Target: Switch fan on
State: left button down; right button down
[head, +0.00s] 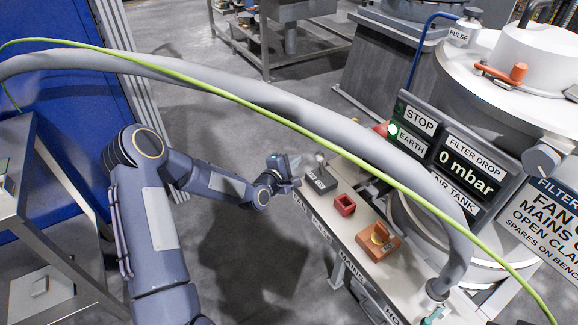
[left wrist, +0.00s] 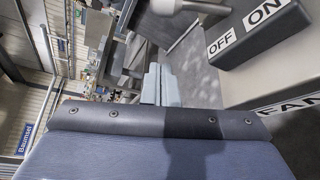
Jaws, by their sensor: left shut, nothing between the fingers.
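The fan switch is a dark grey box (head: 321,181) with a short grey lever (head: 320,160) on the near-left end of the narrow bench. In the left wrist view the box (left wrist: 262,45) carries OFF and ON labels, and the lever (left wrist: 185,6) is cut off at the top edge. I cannot tell which label the lever is set to. A FAN label (left wrist: 292,104) is on the bench edge below the box. My left gripper (head: 291,170) is shut and empty, just left of the box; its fingers (left wrist: 157,85) show in the wrist view, apart from the lever. My right gripper is out of view.
A thick grey hose (head: 270,95) and a green cable arch across above. The display panel (head: 462,165) reads 0 mbar.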

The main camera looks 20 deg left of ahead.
aim_at(321, 165)
pick_arm(q)
jog(key=d, duration=0.1)
jog(key=w+d+p, duration=0.1)
jog(key=w+d, duration=0.1)
jog(key=shift+w+d+r, duration=0.1)
jog(key=shift+d+r, duration=0.2)
jog(key=shift+r, duration=0.1)
jog(key=shift+d+p, duration=0.2)
jog(key=shift+p, duration=0.1)
